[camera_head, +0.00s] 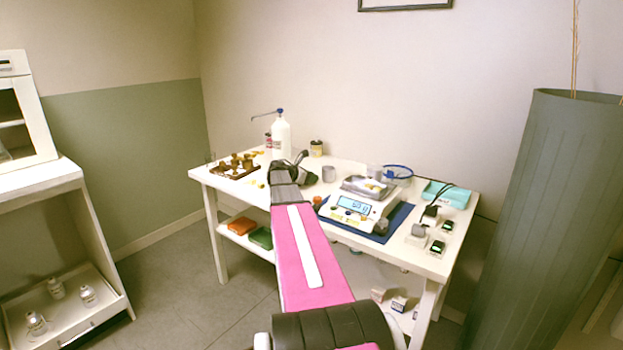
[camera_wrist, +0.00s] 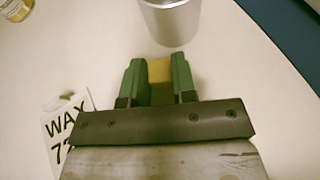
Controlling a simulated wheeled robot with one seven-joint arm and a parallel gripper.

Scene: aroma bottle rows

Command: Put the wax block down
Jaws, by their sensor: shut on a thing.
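My gripper (camera_wrist: 156,76) has green fingers shut on a yellow-tan wax block (camera_wrist: 160,70), low over the white table top in the wrist view. I cannot tell whether the block touches the table. A grey metal cup (camera_wrist: 172,22) stands just beyond the fingertips. A card printed "WAX" (camera_wrist: 66,128) lies to the left, partly covered by my gripper. In the head view my arm reaches over the table (camera_head: 345,162), and my gripper (camera_head: 300,160) is near its middle. The held block is hidden there.
A digital scale (camera_head: 352,208) stands on a blue mat (camera_head: 398,218) to the right. A white pump bottle (camera_head: 281,138) stands at the back. A wooden rack (camera_head: 232,172) with brown bottles is left. The metal cup (camera_head: 328,174) is close to my gripper.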

